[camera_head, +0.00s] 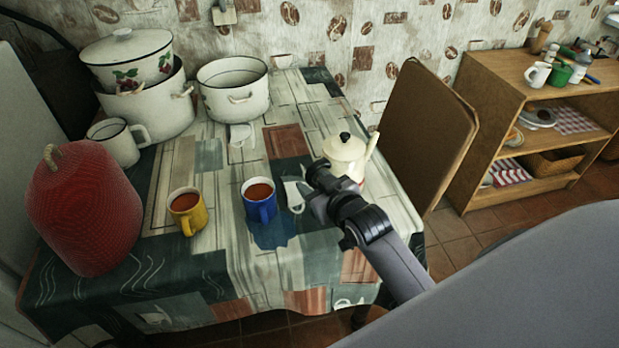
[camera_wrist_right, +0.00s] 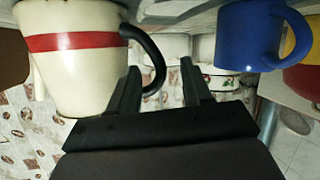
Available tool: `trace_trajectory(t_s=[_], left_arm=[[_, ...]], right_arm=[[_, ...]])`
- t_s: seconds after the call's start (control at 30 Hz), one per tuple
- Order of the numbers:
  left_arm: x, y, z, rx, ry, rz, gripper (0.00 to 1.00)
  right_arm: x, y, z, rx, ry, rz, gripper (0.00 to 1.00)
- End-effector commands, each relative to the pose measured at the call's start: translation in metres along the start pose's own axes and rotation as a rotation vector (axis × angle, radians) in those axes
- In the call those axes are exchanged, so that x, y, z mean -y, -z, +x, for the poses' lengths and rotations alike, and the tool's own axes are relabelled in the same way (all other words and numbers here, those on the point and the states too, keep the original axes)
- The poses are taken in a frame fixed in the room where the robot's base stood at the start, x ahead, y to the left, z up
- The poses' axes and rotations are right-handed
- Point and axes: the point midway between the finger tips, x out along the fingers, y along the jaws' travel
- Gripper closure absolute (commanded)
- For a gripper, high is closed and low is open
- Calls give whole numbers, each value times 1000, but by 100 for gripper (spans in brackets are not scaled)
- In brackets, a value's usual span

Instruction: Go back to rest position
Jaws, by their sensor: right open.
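My right gripper (camera_head: 311,190) reaches over the patterned table (camera_head: 185,310), beside a small cream pot with a black-knobbed lid (camera_head: 343,152). In the right wrist view the gripper (camera_wrist_right: 160,82) is open, and that picture is upside down. The cream pot with a red band (camera_wrist_right: 75,70) is at its left there, with its black handle close to one finger; I cannot tell whether they touch. Nothing is clearly held. A blue mug (camera_head: 259,203) with reddish-brown contents stands left of the gripper. My left gripper is not in view.
A yellow mug (camera_head: 188,214), a red knitted cover (camera_head: 85,215), a white mug (camera_head: 117,143), a wide white pot (camera_head: 234,95) and stacked large pots (camera_head: 150,112) stand on the table. A brown chair back (camera_head: 415,130) and wooden shelf (camera_head: 490,110) are at right. The table's front is mostly clear.

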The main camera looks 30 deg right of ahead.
Motion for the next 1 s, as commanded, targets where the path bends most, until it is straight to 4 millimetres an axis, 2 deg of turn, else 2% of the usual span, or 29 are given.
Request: trace_trajectory(t_s=[0.2, 0.47, 0.63, 0.77, 0.9, 1.0], left_arm=[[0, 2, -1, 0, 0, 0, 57], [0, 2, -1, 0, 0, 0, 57], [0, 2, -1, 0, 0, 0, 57], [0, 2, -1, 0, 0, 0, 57], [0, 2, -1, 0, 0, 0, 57], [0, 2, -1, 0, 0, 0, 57]], right_arm=[[0, 1, -24, -2, -1, -1, 51], [0, 1, -30, -2, -1, -2, 51], [4, -13, -42, 63, 11, -1, 51], [14, -45, -74, 225, 37, 1, 51], [26, -81, -125, 440, 76, 3, 51], [32, -99, -157, 562, 97, 3, 51]])
